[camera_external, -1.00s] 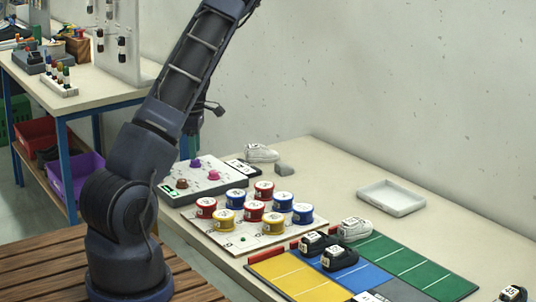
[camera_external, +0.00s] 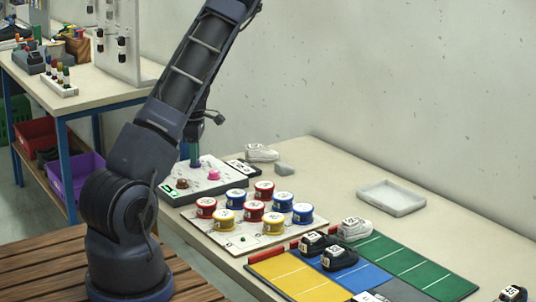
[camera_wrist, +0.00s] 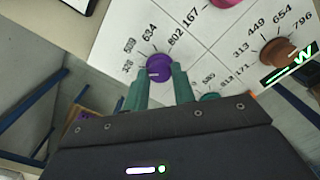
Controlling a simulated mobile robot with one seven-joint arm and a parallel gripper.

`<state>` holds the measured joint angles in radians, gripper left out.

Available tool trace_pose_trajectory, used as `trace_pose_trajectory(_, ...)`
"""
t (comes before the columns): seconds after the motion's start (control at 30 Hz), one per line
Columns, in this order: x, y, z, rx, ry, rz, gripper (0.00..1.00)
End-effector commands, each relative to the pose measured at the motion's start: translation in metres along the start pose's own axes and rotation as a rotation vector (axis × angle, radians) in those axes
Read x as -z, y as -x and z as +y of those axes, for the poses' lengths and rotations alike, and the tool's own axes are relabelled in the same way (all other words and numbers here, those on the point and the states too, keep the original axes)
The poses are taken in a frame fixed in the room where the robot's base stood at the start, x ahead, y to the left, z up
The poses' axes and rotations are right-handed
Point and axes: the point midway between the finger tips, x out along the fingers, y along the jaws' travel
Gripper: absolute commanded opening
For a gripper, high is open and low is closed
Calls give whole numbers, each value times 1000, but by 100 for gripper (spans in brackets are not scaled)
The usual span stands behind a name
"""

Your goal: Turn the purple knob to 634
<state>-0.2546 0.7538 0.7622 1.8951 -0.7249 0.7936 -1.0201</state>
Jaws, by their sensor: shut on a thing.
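The purple knob (camera_wrist: 160,66) stands on a white panel (camera_external: 212,184) and shows a small pale mark. Numbers including 634 and 802 are printed around its far side in the wrist view; two smaller ones at left are hard to read. I cannot tell for sure which number the knob points at. My gripper (camera_wrist: 160,77) is shut on the purple knob, with one green finger on each side of it. In the external view my gripper (camera_external: 195,153) comes down from above and partly hides the purple knob (camera_external: 196,163).
A pink knob (camera_external: 214,174) and a brown knob (camera_external: 181,183) share the panel. A teal knob (camera_wrist: 209,97) is close by my right finger in the wrist view. Several coloured round tins stand to the panel's right, and a grey tray (camera_external: 391,198) lies farther right.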

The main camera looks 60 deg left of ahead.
Motion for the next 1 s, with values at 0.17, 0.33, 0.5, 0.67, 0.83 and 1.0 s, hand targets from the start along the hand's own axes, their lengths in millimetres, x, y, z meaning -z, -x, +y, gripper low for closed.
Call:
trace_pose_trajectory(0.17,1,1,0,-2,-40,0,3)
trace_pose_trajectory(0.33,1,1,1,-2,-133,-1,3)
trace_pose_trajectory(0.5,0,1,1,-2,-273,-1,3)
trace_pose_trajectory(0.67,1,1,1,-2,-426,-1,3)
trace_pose_trajectory(0.83,0,1,1,-3,-587,-1,3)
trace_pose_trajectory(1.0,0,1,1,-2,-750,-1,3)
